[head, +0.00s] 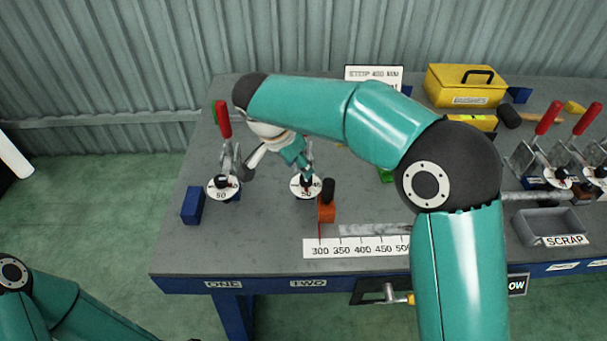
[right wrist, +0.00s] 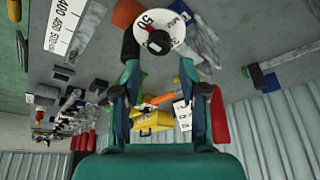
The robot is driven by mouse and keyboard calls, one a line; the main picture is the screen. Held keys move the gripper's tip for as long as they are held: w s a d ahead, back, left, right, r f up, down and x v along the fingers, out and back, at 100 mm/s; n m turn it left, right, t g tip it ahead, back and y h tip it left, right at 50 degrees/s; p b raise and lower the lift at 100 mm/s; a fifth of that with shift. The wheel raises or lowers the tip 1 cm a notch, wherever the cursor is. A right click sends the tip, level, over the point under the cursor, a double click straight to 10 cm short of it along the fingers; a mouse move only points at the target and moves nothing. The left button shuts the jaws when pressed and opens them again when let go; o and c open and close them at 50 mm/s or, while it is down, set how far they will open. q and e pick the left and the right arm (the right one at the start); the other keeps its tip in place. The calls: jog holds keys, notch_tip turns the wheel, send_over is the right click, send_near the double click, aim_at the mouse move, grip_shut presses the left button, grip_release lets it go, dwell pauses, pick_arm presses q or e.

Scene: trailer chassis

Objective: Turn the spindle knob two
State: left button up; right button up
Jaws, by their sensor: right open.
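Spindle knob two (head: 306,183) is a dark knob on a white dial marked 50, above the TWO label at the bench's front edge. My right gripper (head: 301,166) reaches down to it from behind and the left, partly covering the dial. In the right wrist view the black knob (right wrist: 158,42) on its white dial (right wrist: 172,28) shows just past and between the open fingertips (right wrist: 160,62). I cannot tell whether a finger touches it. A similar knob one (head: 223,183) sits left, above the ONE label. Only part of my left arm shows, without its gripper.
A red-handled clamp (head: 224,120) stands behind knob one, and a blue block (head: 193,205) lies left of it. An orange block (head: 326,209) with a black top stands close right of knob two. A white scale (head: 355,247) lies in front; a scrap tray (head: 548,224) is right.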

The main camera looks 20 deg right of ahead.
aim_at(306, 181)
jog(key=x, duration=0.6)
jog(key=shift+d, duration=0.1)
jog(key=shift+c, duration=0.2)
grip_shut()
